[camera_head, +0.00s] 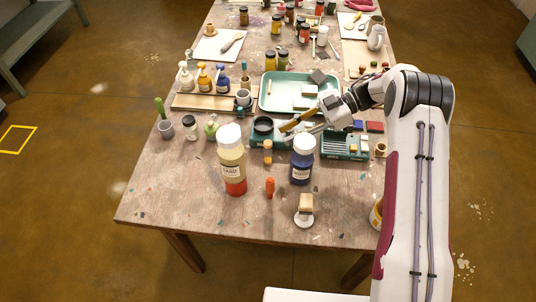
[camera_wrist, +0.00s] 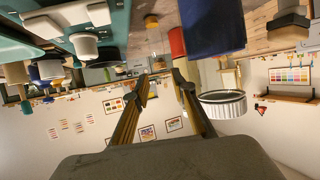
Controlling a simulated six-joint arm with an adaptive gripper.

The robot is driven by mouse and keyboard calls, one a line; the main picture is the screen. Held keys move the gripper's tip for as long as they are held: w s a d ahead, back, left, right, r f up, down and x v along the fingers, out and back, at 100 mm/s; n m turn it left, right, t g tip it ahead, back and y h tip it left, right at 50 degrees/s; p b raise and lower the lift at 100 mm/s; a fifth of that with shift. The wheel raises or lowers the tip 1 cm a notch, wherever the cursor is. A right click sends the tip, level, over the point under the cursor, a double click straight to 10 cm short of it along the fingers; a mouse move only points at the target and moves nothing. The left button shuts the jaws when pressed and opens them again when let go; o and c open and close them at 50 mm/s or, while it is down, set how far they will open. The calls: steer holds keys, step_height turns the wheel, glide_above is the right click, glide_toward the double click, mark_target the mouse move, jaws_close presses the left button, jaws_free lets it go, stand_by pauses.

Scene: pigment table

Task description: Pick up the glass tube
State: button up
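I cannot pick out a glass tube with certainty in either view. My gripper (camera_head: 296,128) is over the middle of the table in the head view, pointing left. The wrist view shows my gripper (camera_wrist: 166,80) with its two fingers apart and nothing visible between them. A tall bottle with a pale top and red base (camera_head: 231,172) and a dark blue bottle with a white cap (camera_head: 302,162) stand upright in front of my gripper. A small orange-capped jar (camera_head: 267,157) stands between these bottles.
A black cup (camera_head: 263,125) is left of my gripper. A pale green tray (camera_head: 270,104) lies behind it, and a green compartment box (camera_head: 345,155) is at the right. The table's front left is clear.

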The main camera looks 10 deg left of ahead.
mark_target(268, 154)
stand_by(0.3)
steer(key=x, duration=0.5)
steer(key=shift+s+f, duration=0.1)
steer(key=shift+f, duration=0.05)
steer(key=shift+c, duration=0.4)
jaws_close()
